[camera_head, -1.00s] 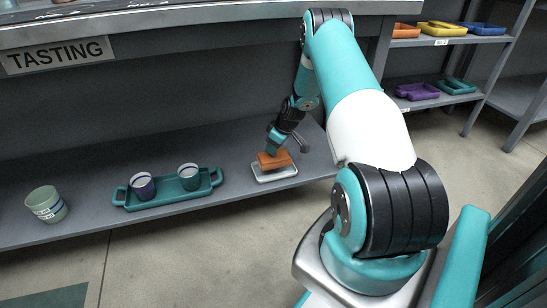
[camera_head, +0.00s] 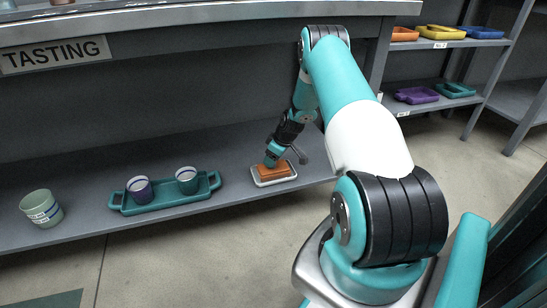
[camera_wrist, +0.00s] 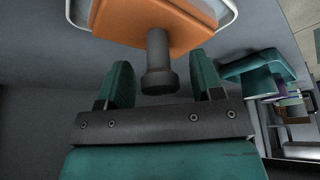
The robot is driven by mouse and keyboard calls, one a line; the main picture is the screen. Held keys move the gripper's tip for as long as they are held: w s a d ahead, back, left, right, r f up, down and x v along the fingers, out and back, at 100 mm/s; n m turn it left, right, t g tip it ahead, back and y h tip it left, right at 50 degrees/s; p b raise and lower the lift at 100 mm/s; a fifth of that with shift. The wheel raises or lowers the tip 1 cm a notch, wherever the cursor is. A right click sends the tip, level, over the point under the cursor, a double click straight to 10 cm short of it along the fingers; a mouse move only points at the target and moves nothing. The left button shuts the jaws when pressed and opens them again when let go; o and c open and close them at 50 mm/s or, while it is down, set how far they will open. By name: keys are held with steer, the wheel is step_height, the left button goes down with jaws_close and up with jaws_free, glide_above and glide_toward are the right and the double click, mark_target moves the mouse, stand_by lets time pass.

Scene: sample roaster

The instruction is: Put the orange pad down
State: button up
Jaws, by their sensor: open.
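The orange pad (camera_head: 283,169) lies on a small white-rimmed tray (camera_head: 273,182) on the lower shelf under the tasting counter. In the wrist view the pad (camera_wrist: 120,22) shows at the top with a dark grey knob handle (camera_wrist: 158,65) pointing toward my gripper, and the tray's pale rim (camera_wrist: 235,14) is beside it. My gripper (camera_wrist: 160,88) is open, with one teal finger on each side of the knob and a gap on both sides. In the head view my gripper (camera_head: 271,157) is just above the pad and hides part of it.
A pale green cup (camera_head: 41,208) is at the far left. The shelf's front edge (camera_head: 225,202) is close. Coloured trays sit on a rack at the right.

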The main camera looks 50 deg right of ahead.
steer(key=p+v, duration=0.6)
steer(key=v, duration=0.6)
steer(key=shift+r, duration=0.15)
